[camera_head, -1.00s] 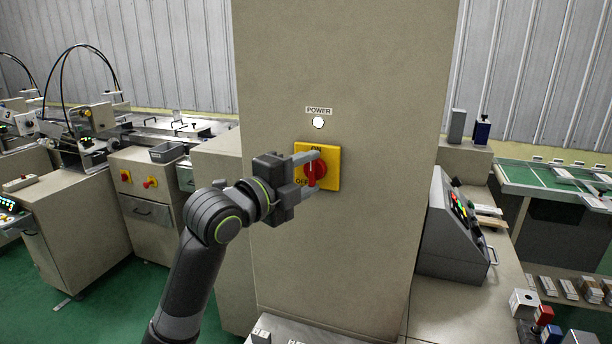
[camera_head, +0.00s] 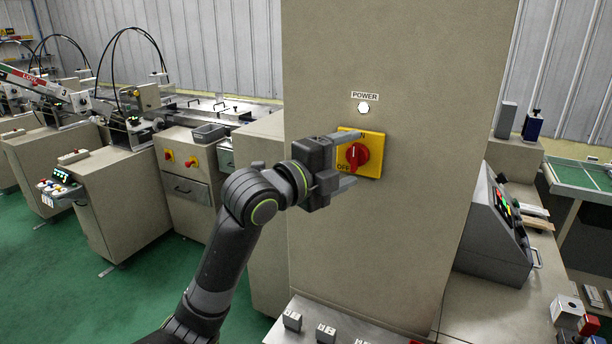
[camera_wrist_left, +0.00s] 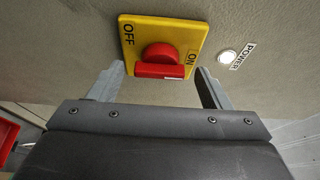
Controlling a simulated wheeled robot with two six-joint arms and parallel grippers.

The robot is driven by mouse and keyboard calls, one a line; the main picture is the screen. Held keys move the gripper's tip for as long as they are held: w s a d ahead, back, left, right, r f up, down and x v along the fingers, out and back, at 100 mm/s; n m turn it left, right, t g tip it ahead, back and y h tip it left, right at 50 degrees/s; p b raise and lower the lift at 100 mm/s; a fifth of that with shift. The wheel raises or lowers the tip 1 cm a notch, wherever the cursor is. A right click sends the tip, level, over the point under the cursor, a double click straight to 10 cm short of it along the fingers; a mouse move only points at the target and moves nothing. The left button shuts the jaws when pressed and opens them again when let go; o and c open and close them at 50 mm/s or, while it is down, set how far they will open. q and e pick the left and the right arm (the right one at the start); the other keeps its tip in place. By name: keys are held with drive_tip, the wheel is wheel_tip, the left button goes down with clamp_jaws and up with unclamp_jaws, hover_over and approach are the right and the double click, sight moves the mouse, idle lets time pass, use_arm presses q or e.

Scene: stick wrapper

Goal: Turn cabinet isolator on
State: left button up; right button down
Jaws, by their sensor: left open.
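The isolator is a yellow plate (camera_head: 373,170) with a red rotary knob (camera_head: 357,155) on the front of the tall beige cabinet (camera_head: 400,60). In the left wrist view the red knob (camera_wrist_left: 160,62) has its grip bar along the line towards ON, and its white mark is at the ON end. OFF is at the plate's other end. A round lamp (camera_head: 363,108) under the POWER label looks bright white. My left gripper (camera_head: 357,158) is open, with its fingers spread above and below the knob and clear of it.
A sloped grey control box (camera_head: 495,235) stands on the bench to the right of the cabinet. Machines with red and yellow controls (camera_head: 190,162) stand to the left.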

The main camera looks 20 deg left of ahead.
use_arm(q)
drive_tip(key=b+v, duration=1.1)
drive_tip(key=v, duration=0.5)
drive_tip(key=shift+a, duration=0.15)
idle(0.3)
drive_tip(key=shift+s+b, duration=0.2)
drive_tip(key=shift+b, duration=0.1)
idle(0.4)
